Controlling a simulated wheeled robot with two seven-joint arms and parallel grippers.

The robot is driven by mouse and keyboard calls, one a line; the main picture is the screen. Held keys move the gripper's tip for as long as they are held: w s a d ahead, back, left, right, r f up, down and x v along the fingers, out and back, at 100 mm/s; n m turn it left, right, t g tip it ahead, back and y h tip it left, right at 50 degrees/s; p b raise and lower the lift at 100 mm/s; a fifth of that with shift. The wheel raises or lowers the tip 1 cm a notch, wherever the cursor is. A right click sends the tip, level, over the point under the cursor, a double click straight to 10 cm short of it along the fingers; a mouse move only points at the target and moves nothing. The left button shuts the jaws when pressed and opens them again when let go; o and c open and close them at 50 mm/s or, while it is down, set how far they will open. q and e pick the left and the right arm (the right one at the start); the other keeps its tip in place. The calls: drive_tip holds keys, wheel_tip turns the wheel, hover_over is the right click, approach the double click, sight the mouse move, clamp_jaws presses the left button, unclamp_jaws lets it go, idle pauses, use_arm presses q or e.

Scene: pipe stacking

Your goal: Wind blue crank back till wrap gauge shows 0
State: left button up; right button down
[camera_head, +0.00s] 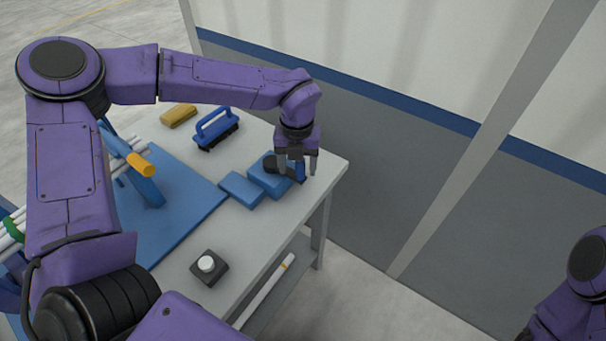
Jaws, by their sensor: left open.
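A blue box-shaped unit (265,182) with a dark round hub (271,163) on top stands near the table's right corner. A small upright blue handle (299,172), seemingly the crank's, sits at its right side. My left gripper (298,168) points down over it, open, with its two dark fingers on either side of the handle. I cannot tell whether the fingers touch it. No gauge reading can be made out. My right gripper is out of view; only part of my right arm shows at the lower right.
A flat blue block (241,188) lies beside the unit. A blue-handled brush (217,131) and a yellow sponge-like block (179,115) lie behind. A dark box with a white button (207,265) sits in front. White pipes (128,160) rest in a blue stand at left.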

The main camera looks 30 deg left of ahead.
use_arm(q)
drive_tip(key=shift+d+r, duration=0.15)
wheel_tip(320, 180, up, 9)
drive_tip(key=p, duration=0.8)
drive_tip(key=shift+r, duration=0.1)
drive_tip(key=shift+f, duration=0.2)
